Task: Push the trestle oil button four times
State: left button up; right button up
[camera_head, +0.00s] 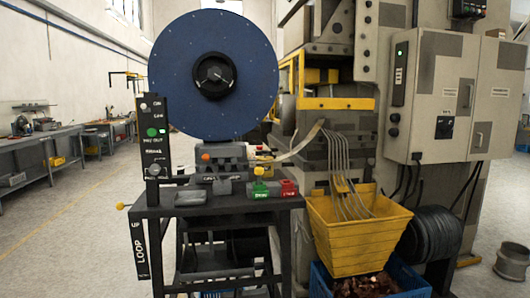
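A dark steel trestle (215,205) stands in front, with a large blue coil reel (170,80) above it. A black upright panel (156,135) at its left carries white lettering, a green button (152,132) and a grey knob (154,170). On the trestle top, a grey box has an orange button (205,156), and a yellow button (259,171) sits further right. A yellow knob (120,206) sticks out at the left. I cannot read any label as oil, so I cannot tell which is the oil button. Neither of my grippers is in view.
A yellow bin (350,240) stands over a blue crate (420,290) by the press. The floor at left (60,235) is clear; workbenches line the left wall.

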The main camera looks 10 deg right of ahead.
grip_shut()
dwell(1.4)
